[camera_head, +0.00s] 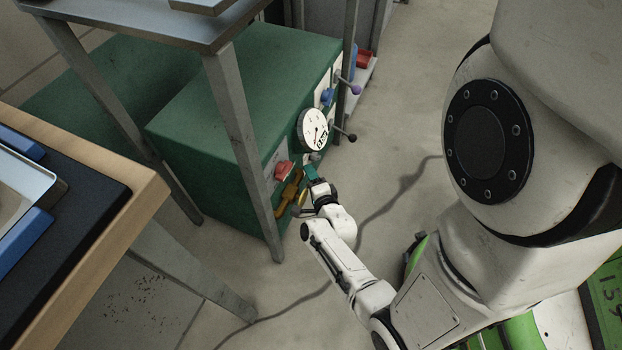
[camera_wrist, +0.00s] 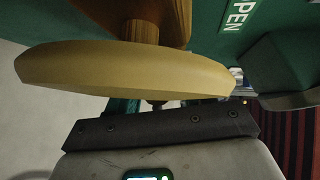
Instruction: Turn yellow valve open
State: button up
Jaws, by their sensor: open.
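The yellow valve (camera_head: 289,193) is on the lower front of the green cabinet (camera_head: 230,120), partly behind my gripper and a table leg. My gripper (camera_head: 311,177) is right beside it, its teal finger showing at the valve's right. In the wrist view the valve's yellow rounded handle (camera_wrist: 120,70) fills the upper middle, with its stem (camera_wrist: 142,32) behind it. The handle lies close in front of my dark gripper base and hides most of the fingers. My gripper is open. I cannot tell whether the fingers touch the handle.
A red knob (camera_head: 283,170), a white gauge (camera_head: 313,130) and levers with black (camera_head: 350,138) and purple (camera_head: 356,89) ends are on the same cabinet front. A metal table leg (camera_head: 243,150) stands just left of the valve. Open floor (camera_head: 400,120) lies to the right.

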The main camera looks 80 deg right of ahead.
jog(key=shift+d, duration=0.15)
jog(key=shift+c, duration=0.2)
grip_shut()
dwell(0.4)
